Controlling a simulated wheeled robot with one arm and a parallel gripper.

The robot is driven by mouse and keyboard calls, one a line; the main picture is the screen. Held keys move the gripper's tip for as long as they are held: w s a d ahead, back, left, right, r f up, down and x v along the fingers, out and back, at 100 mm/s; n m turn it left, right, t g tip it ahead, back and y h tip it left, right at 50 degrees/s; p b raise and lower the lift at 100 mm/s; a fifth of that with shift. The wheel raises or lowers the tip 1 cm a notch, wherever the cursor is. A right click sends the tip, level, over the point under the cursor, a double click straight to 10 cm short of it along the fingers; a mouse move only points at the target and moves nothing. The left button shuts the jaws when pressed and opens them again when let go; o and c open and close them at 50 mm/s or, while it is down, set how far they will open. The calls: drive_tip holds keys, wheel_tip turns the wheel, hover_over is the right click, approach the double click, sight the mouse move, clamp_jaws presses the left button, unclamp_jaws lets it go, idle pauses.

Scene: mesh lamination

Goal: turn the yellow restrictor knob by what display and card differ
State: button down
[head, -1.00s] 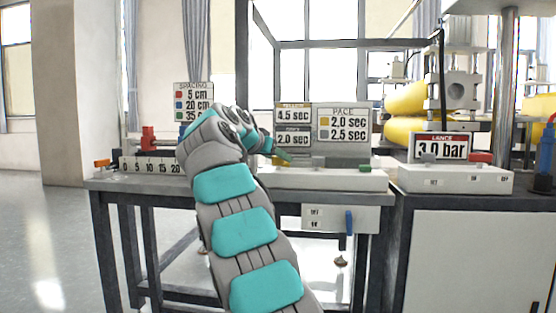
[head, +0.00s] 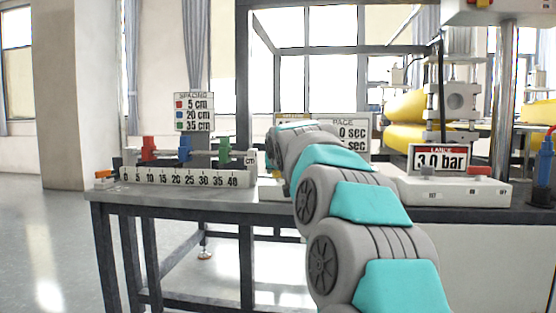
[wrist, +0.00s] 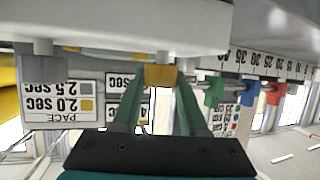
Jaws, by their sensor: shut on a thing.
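The yellow restrictor knob (wrist: 160,75) projects from a white housing (wrist: 120,25) in the wrist view, which is upside down. My gripper (wrist: 161,86) has its two green fingers shut on the knob, one on each side. The PACE card (wrist: 60,104) shows yellow 2.0 sec and grey 2.5 sec. Two display panels (wrist: 127,80) stand behind the fingers, their figures mostly covered. A grey block (wrist: 42,64) sits on the same housing. In the head view my arm hides the knob, the gripper and most of the displays; the PACE card (head: 345,124) is partly covered.
A scale rail (head: 185,178) with red, blue and green sliders stands at the left, under a SPACING card (head: 193,111). At the right, a LANCE display (head: 440,158) reads 3.0 bar. Yellow rolls (head: 405,124) lie behind. Floor at the left is clear.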

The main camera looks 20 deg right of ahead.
drive_tip(key=shift+r+n+t+y+p, duration=0.3)
drive_tip(key=shift+n+y+p, duration=0.2)
drive_tip(key=shift+y+p, duration=0.3)
drive_tip(key=shift+f, duration=0.15)
drive_tip(key=shift+c, duration=2.2)
unclamp_jaws()
drive_tip(key=shift+f, duration=0.1)
drive_tip(key=v, duration=0.7)
drive_tip(key=shift+s, duration=0.35)
drive_tip(key=shift+a, duration=0.1)
